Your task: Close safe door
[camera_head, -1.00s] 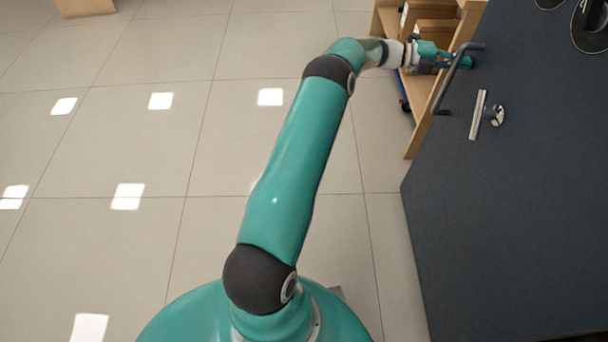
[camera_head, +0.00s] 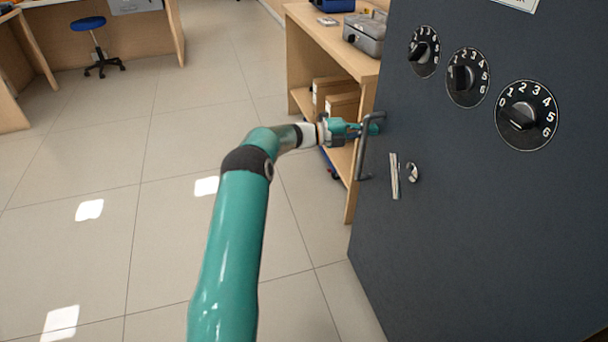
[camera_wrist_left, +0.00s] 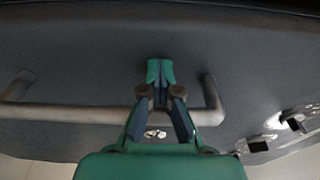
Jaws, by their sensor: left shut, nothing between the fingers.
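The safe door (camera_head: 470,220) is a large dark blue-grey panel filling the right of the head view. It also fills the wrist view (camera_wrist_left: 90,60). A grey bar handle (camera_head: 361,160) stands off its left part, and the bar (camera_wrist_left: 70,114) runs across the wrist view. My left gripper (camera_head: 374,127) is at the handle, its fingers shut with nothing between them. In the wrist view its fingertips (camera_wrist_left: 160,72) reach past the bar towards the door face. I cannot tell whether they touch the bar or door. My right gripper is not in view.
Several numbered dials (camera_head: 527,115) and a small metal latch plate (camera_head: 394,177) are on the door. A wooden shelf unit (camera_head: 330,50) with a grey metal box (camera_head: 365,32) stands behind the handle. A blue stool (camera_head: 88,24) is far left. The tiled floor (camera_head: 120,150) is open.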

